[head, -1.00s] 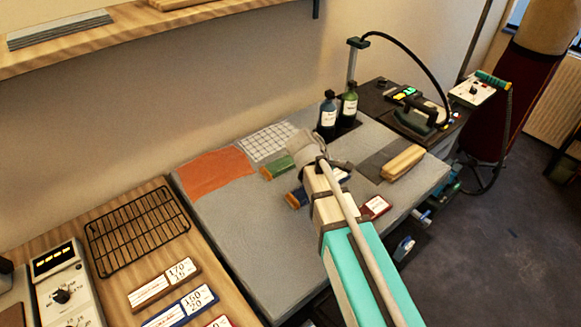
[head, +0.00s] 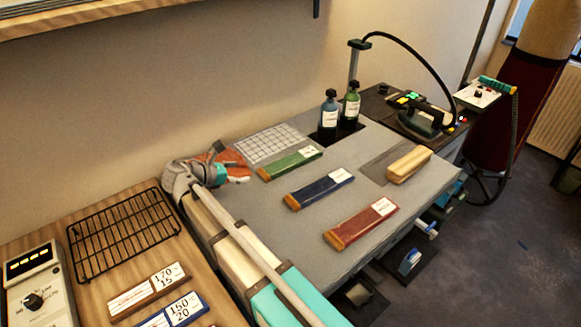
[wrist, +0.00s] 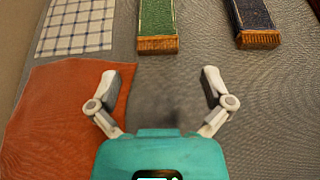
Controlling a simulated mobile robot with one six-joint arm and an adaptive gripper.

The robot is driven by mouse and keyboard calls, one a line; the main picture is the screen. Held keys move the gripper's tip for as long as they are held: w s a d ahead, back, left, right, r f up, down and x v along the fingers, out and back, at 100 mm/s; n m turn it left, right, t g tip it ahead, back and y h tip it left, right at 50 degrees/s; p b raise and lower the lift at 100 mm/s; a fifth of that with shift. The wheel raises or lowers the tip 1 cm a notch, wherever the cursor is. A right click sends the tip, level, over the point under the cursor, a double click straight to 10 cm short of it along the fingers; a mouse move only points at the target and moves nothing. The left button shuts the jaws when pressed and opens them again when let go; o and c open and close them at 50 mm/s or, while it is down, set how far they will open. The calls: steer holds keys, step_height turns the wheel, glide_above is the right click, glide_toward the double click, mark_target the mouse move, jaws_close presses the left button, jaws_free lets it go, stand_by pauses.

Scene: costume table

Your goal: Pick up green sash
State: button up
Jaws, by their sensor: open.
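The green sash (head: 288,164) lies flat on the grey table, a folded strip with an orange fringed end and a white label. In the wrist view the green sash (wrist: 157,18) lies ahead of my gripper (wrist: 161,77), its fringed end nearest and its far part cut off by the top edge. My gripper is open and empty, with bare grey cloth between its fingers, apart from the sash. In the head view my gripper (head: 218,160) is over the left side of the table, left of the sash, and partly covers the orange cloth (head: 238,162).
A blue sash (head: 318,188) and a red sash (head: 361,223) lie to the right of the green one. A checked cloth (head: 268,145) lies behind it. Two bottles (head: 340,115) and a wooden block (head: 409,164) stand farther back. A wire rack (head: 122,232) is at left.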

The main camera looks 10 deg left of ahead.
steer(key=shift+a, duration=0.25)
steer(key=b, duration=0.3)
glide_toward(275, 167)
steer(key=x, duration=0.3)
steer(key=shift+d+f, duration=0.25)
steer(key=shift+f, duration=0.1)
steer(key=shift+w+d+f, duration=0.15)
steer(key=shift+w+d, duration=0.25)
steer(key=shift+b+x, duration=1)
steer(key=shift+x, duration=1.6)
steer(key=shift+w, duration=0.15)
